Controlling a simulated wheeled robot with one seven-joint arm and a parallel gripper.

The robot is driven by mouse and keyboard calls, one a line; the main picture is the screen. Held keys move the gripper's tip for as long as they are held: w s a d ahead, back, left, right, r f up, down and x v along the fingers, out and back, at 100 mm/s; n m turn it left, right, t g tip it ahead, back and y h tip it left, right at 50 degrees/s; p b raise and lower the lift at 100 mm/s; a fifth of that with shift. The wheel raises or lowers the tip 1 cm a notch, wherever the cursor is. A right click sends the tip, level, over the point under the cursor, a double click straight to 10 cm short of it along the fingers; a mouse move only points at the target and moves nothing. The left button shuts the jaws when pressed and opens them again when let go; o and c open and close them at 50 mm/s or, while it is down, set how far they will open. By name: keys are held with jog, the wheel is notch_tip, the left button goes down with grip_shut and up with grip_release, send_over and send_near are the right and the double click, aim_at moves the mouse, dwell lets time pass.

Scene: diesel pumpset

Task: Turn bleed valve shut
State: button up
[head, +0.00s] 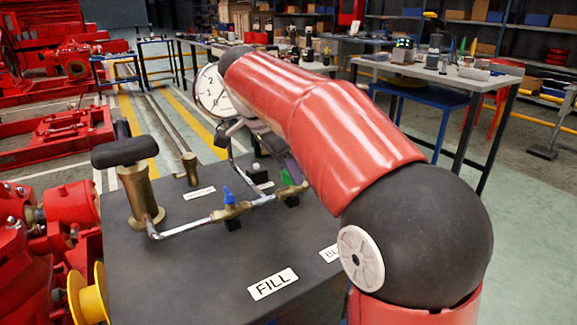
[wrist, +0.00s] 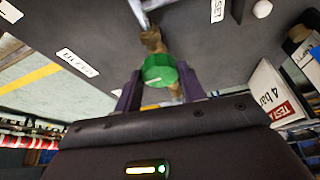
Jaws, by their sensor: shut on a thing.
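The green valve handle (wrist: 159,71) sits on a brass valve body (wrist: 152,40) in the wrist view. My gripper (wrist: 160,90) has a purple finger on each side of the green handle and is shut on it. In the head view the green handle (head: 288,177) shows only in part, behind my red arm. My gripper there (head: 291,168) is mostly hidden by the arm. A label starting "BL" (head: 330,254) is partly covered by my arm.
A blue-handled valve (head: 229,197) stands on the same pipe, near the "FILL" label (head: 273,284). A brass hand pump with black grip (head: 127,152) rises at the left. A pressure gauge (head: 210,92) stands behind. A "TEST 4 bar" sign (wrist: 272,94) is close on the right.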

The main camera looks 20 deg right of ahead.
jog(key=shift+m+g, duration=0.3)
jog(key=shift+m, duration=0.3)
jog(key=o, duration=1)
jog(key=shift+r, duration=0.1)
jog(key=v, duration=0.7)
jog(key=shift+a+r, duration=0.25)
